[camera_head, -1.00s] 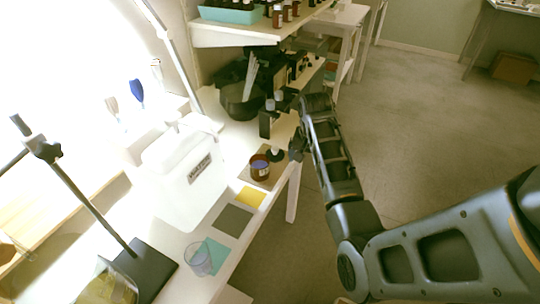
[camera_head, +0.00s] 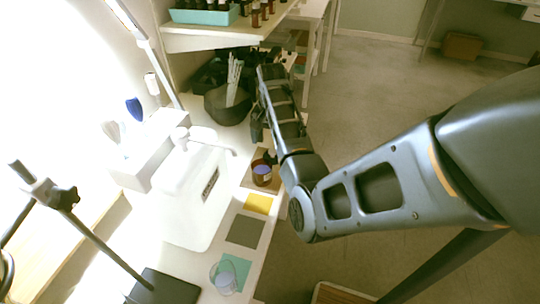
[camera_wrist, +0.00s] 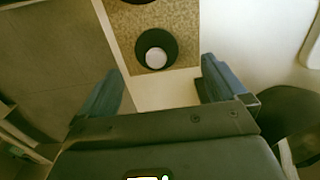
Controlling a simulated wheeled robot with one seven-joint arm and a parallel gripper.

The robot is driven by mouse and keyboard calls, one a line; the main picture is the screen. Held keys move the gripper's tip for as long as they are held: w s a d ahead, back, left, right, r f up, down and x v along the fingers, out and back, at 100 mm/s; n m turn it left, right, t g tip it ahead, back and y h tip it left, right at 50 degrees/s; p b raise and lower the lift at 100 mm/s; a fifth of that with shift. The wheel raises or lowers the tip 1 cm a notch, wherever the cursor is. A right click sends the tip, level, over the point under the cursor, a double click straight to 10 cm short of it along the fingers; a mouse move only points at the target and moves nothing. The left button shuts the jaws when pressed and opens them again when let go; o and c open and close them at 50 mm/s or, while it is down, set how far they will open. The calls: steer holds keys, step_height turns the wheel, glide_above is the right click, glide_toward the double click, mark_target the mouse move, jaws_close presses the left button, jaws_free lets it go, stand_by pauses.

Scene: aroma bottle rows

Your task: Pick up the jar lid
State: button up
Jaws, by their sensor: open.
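The jar lid (camera_wrist: 155,48) is a round black disc with a pale round knob. In the wrist view it lies on a speckled tan mat (camera_wrist: 180,20), ahead of and between my fingers. In the head view the dark lid (camera_head: 270,158) shows partly, beside the amber jar (camera_head: 262,176) with its purplish content.
A white tank (camera_head: 190,195) stands left of the mat. A black bowl (camera_head: 228,104) with white sticks stands behind it. Yellow (camera_head: 258,204), grey and teal squares lie along the table, with a clear glass (camera_head: 223,278) on the teal one. A shelf (camera_head: 215,38) overhangs the back.

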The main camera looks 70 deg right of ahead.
mark_target(273, 150)
steer(key=shift+s+f, duration=0.15)
steer(key=shift+f, duration=1.2)
steer(key=shift+s+f, duration=0.1)
steer(key=shift+f, duration=1.2)
steer(key=c, duration=1.2)
steer(key=shift+r, duration=0.1)
